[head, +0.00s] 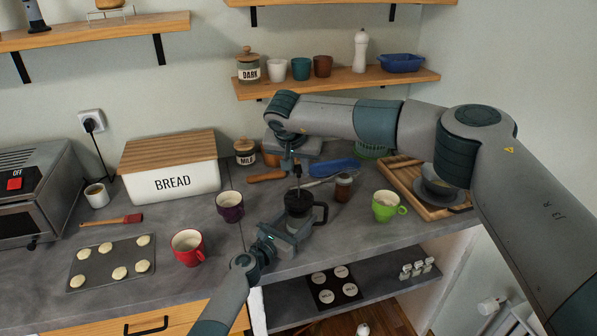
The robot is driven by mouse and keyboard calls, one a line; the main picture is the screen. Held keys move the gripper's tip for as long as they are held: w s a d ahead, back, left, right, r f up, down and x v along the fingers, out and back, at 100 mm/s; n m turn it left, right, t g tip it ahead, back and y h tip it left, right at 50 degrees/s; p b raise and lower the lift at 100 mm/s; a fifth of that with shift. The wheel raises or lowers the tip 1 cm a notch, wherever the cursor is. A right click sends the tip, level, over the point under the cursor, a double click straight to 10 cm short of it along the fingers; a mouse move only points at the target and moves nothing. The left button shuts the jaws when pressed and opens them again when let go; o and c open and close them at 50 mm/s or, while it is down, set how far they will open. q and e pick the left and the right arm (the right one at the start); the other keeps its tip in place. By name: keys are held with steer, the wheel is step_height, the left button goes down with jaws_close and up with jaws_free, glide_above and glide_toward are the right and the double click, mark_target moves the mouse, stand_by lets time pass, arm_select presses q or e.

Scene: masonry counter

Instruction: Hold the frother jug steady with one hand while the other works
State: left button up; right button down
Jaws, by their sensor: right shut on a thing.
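The frother jug (298,204) stands upright near the counter's front edge, dark with a black handle on its right. A thin plunger rod rises from its lid. My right gripper (296,168) points down above the jug and is shut on the frother plunger (298,184) at its top. My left gripper (290,232) comes in from the front, low at the jug's body. The jug's lower part is partly hidden by it, and I cannot tell whether its fingers are closed on the jug.
A red mug (187,248) and purple mug (230,207) stand left of the jug. A brown jar (343,188) and green mug (386,206) stand right. A wooden tray (404,178) lies further right. Behind are a blue dish (335,168) and the bread box (172,178).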

mark_target(300, 199)
steer(key=shift+f, duration=3.75)
steer(key=c, duration=1.5)
jaws_free()
steer(key=shift+d, duration=0.1)
steer(key=shift+s+f, duration=0.1)
steer(key=shift+r, duration=3.7)
